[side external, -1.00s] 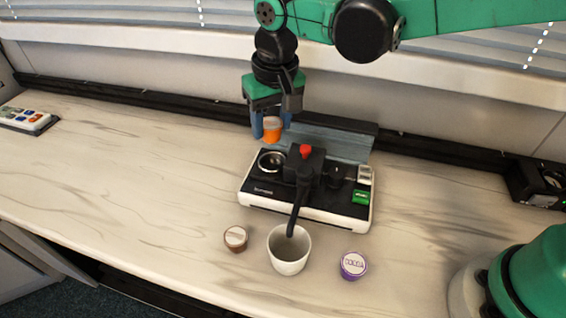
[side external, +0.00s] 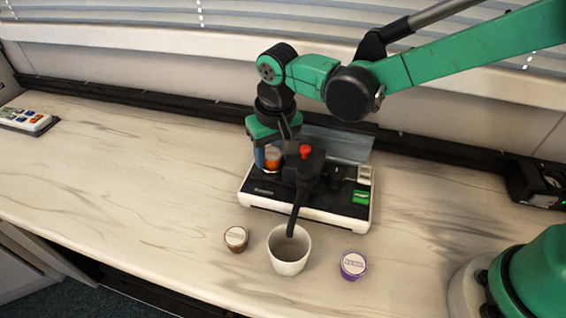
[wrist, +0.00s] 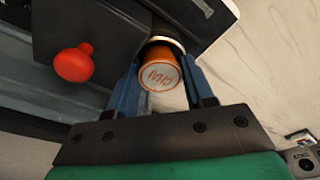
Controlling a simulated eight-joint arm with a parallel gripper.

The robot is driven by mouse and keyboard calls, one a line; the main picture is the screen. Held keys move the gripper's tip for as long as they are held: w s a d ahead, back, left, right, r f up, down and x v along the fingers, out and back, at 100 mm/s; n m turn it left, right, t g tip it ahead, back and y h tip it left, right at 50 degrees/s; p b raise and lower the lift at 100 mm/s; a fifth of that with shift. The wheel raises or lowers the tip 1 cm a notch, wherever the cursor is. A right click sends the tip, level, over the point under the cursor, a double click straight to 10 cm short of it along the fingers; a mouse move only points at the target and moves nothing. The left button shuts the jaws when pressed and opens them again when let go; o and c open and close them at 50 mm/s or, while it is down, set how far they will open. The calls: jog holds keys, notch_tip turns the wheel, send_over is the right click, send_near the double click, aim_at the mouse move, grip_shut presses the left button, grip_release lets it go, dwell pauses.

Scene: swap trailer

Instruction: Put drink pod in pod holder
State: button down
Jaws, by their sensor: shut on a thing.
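An orange drink pod (side external: 272,159) with a pale lid is held between the blue fingers of my gripper (side external: 267,160). In the wrist view the pod (wrist: 160,72) sits between the fingertips, its lettered lid towards the camera. The pod holder is the round metal ring at the left of the black and white machine (side external: 300,211). The pod and fingers cover most of the ring in the side view. In the wrist view a bit of the metal rim (wrist: 166,41) shows just beyond the pod. I cannot tell whether the pod is inside the ring or just above it.
A red knob (side external: 305,151) stands on the machine close to the right of my gripper. A white cup (side external: 289,252) is under the spout, with a brown pod (side external: 236,238) to its left and a purple pod (side external: 353,265) to its right.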

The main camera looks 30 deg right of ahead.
jog(key=shift+f, duration=0.55)
jog(key=c, duration=0.6)
grip_release()
notch_tip(320, 180, up, 12)
jog(key=s, duration=0.2)
jog(key=s+d+f+t, duration=0.1)
jog(key=s+d, duration=0.3)
jog(key=d, duration=0.4)
jog(key=s+d+f+t, duration=0.1)
jog(key=s+d+t, duration=0.3)
jog(key=d, duration=0.4)
jog(key=shift+s+f, duration=0.3)
